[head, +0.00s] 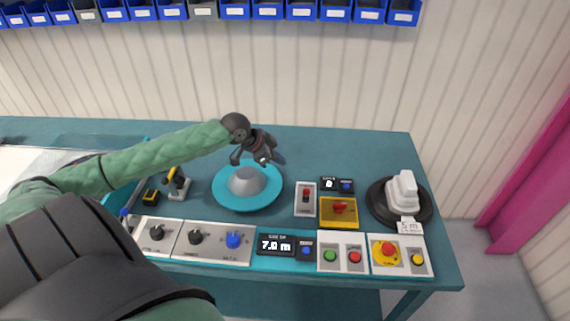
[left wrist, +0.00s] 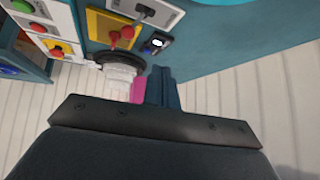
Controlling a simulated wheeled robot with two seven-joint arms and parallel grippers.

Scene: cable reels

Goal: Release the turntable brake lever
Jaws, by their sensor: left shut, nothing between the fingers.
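The teal turntable (head: 228,201) with a grey cone (head: 244,181) in its middle sits on the bench. My left gripper (head: 262,161) is shut and empty, just above the far right side of the turntable; its shut fingers also show in the left wrist view (left wrist: 162,88). To the right of the turntable is a pale plate with a small red-tipped lever (head: 305,196). To its left stands a yellow-and-black handle on a grey base (head: 179,184). No label shows which one is the brake lever. My right gripper is out of view.
A yellow plate with a red switch (head: 338,210) and a black round base with a white block (head: 403,192) are to the right. Knobs, a display (head: 276,245) and buttons line the front edge. Blue bins (head: 235,9) hang behind. The bench's back right is clear.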

